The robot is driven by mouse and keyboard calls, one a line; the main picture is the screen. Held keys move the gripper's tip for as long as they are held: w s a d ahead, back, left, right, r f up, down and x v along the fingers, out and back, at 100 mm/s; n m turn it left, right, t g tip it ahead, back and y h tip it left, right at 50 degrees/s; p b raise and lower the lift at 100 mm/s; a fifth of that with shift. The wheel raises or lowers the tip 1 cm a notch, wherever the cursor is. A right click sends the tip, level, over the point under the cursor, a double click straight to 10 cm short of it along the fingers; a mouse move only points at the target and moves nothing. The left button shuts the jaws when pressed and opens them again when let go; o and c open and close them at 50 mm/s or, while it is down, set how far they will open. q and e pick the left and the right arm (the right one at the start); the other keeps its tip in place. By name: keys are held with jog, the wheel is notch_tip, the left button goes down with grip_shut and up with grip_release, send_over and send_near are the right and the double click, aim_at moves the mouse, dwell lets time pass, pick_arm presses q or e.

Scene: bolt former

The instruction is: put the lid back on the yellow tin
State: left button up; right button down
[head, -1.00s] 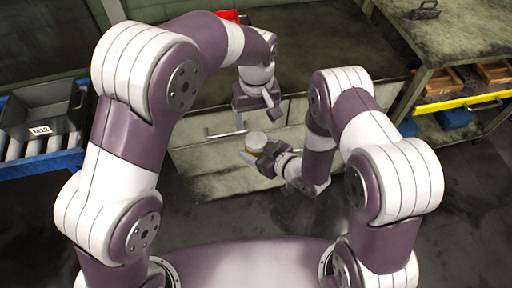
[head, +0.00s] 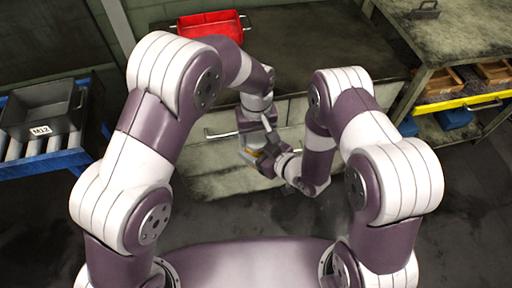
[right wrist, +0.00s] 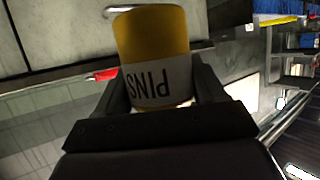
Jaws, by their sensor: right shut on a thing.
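The yellow tin (right wrist: 153,50) has a pale label reading PINS, which appears upside down in the right wrist view. My right gripper (right wrist: 155,95) is shut around the tin's sides. In the head view the tin (head: 255,141) is partly hidden, a small yellowish shape in front of the grey cabinet, at my right gripper (head: 268,163). My left gripper (head: 258,128) is right at the tin's upper end, pointing down; I cannot tell whether it touches it. Its fingers are too small and covered to tell open from shut. I cannot make out the lid.
A red bin (head: 211,26) stands on the cabinet top (head: 330,50) at the back. The drawer front (head: 215,183) is close behind my grippers. A dark M12 crate (head: 42,110) is on the blue rack at left. A bench (head: 455,40) with wooden trays is at right.

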pick_arm(q)
jog(key=c, duration=0.6)
jog(key=o, duration=1.2)
jog(key=shift+c, duration=0.2)
